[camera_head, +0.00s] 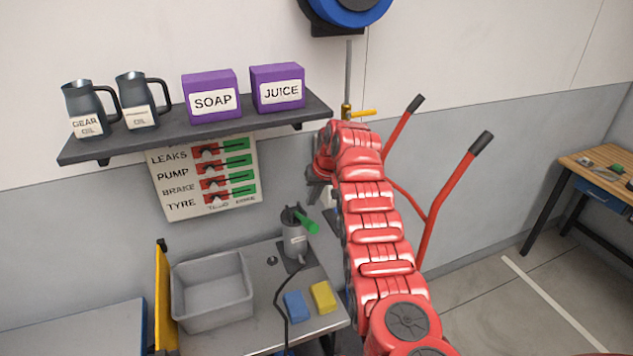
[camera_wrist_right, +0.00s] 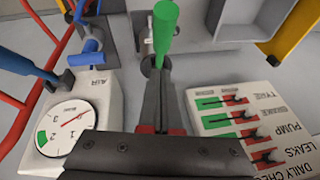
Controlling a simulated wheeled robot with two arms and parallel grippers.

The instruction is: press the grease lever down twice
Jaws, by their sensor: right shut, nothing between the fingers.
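The grease pump (camera_head: 295,236) is a grey cylinder on the metal bench, with a label and a black hose. Its lever has a green handle (camera_head: 306,221) that sticks out to the right and slightly down. In the right wrist view the green handle (camera_wrist_right: 165,28) lies just beyond my fingertips. My right gripper (camera_head: 314,196) is just above and to the right of the pump, partly hidden by its own arm. In the right wrist view its fingers (camera_wrist_right: 160,68) are together and empty. I cannot tell whether they touch the handle. My left gripper is not in view.
A grey bin (camera_head: 212,290), a blue sponge (camera_head: 294,306) and a yellow sponge (camera_head: 323,297) are on the bench. A shelf (camera_head: 200,135) with jugs and purple boxes hangs above the switch board (camera_head: 205,178). An air gauge (camera_wrist_right: 68,125) and a red hand truck (camera_head: 433,205) stand close by.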

